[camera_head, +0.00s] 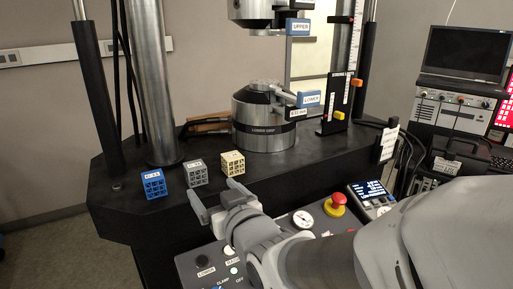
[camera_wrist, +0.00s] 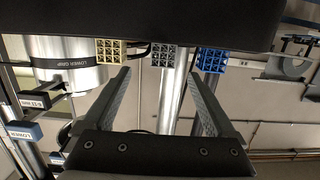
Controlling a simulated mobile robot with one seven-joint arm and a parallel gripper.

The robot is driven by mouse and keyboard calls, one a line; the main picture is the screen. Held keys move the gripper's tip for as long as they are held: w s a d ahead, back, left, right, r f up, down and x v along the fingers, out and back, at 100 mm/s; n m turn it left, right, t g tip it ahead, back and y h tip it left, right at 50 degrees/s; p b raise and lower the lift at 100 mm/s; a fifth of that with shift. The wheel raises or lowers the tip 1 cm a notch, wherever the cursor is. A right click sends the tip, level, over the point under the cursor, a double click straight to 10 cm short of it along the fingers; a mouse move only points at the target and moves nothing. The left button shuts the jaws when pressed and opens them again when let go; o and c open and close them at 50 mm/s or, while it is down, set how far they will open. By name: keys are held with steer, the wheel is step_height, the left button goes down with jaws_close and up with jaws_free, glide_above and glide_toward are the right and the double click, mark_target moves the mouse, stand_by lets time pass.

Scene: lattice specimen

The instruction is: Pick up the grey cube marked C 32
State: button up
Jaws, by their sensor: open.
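The grey lattice cube (camera_head: 195,174) stands on the black machine table, between a blue lattice cube (camera_head: 153,184) and a beige lattice cube (camera_head: 232,163). Its top label is too small to read surely. My gripper (camera_head: 216,197) is open and empty, in front of the cubes and apart from them. In the wrist view, which is upside down, the grey cube (camera_wrist: 162,57) lies ahead between the open fingers (camera_wrist: 160,76). The beige cube (camera_wrist: 110,51) is left of it and the blue cube (camera_wrist: 211,61) right.
A thick steel column (camera_head: 153,75) rises behind the cubes. The lower grip (camera_head: 263,120) stands behind and right of them. A control panel with a red stop button (camera_head: 337,199) lies right of my gripper. Narrow bare gaps separate the cubes.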

mark_target(198, 174)
steer(key=shift+p+x, duration=2)
steer(key=shift+p, duration=1.4)
steer(key=shift+b+x, duration=0.4)
steer(key=shift+x, duration=0.65)
steer(key=shift+a+x, duration=0.25)
steer(key=shift+x, duration=2.5)
steer(key=shift+s+r, duration=0.15)
steer(key=shift+r, duration=0.05)
steer(key=c, duration=1.4)
steer(key=shift+r, duration=0.15)
